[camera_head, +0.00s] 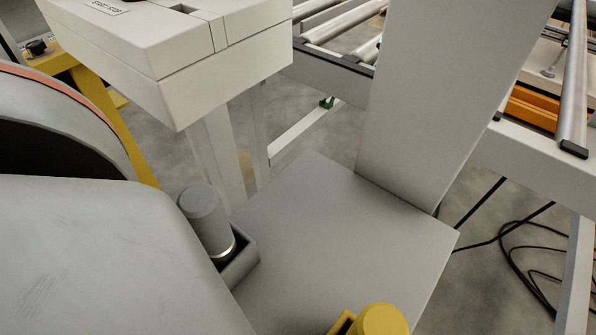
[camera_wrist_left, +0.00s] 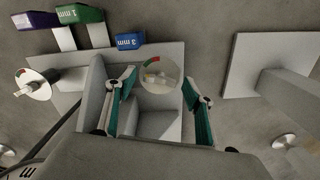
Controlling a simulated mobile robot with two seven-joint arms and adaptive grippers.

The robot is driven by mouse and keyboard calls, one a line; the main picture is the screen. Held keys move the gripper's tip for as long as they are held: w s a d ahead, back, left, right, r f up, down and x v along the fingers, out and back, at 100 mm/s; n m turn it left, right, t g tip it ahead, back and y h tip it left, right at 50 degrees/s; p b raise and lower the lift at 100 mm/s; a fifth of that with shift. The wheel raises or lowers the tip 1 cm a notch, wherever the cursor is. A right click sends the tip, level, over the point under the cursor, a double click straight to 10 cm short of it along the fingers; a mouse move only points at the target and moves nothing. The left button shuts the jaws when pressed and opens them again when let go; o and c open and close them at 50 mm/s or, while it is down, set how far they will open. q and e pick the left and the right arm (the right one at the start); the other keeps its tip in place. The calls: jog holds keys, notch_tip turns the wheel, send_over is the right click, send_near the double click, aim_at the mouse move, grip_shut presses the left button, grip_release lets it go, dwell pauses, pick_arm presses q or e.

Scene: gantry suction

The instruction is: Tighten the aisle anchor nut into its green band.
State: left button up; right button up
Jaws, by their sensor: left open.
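In the left wrist view, a pale round disc (camera_wrist_left: 166,86) with a small red mark and a green mark at its rim lies between my fingers. A small light piece, perhaps the nut, sits at its middle; I cannot make out its shape or where it points. My left gripper (camera_wrist_left: 158,79) is open, with its teal-padded fingers on either side of the disc; contact cannot be told. A second disc (camera_wrist_left: 37,90) with a light piece and coloured marks lies at the far left. The head view shows neither disc nor gripper clearly. My right gripper is in neither view.
Purple (camera_wrist_left: 32,20), green (camera_wrist_left: 80,14) and blue (camera_wrist_left: 130,41) labelled blocks stand beyond the gripper. In the head view, a grey post (camera_head: 440,90) rises from a plate (camera_head: 330,235) beside a start/stop box (camera_head: 150,40). Black cables (camera_head: 520,265) lie on the floor at right.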

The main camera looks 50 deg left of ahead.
pick_arm(q)
jog(key=shift+w+r, duration=0.1)
jog(key=c, duration=1.1)
jog(key=shift+m+p, duration=0.3)
jog(key=shift+m, duration=2.4)
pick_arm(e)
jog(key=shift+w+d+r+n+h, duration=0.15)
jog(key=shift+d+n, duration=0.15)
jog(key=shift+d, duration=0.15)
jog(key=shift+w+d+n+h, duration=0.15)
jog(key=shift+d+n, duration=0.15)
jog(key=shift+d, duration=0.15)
pick_arm(q)
jog(key=o, duration=1.1)
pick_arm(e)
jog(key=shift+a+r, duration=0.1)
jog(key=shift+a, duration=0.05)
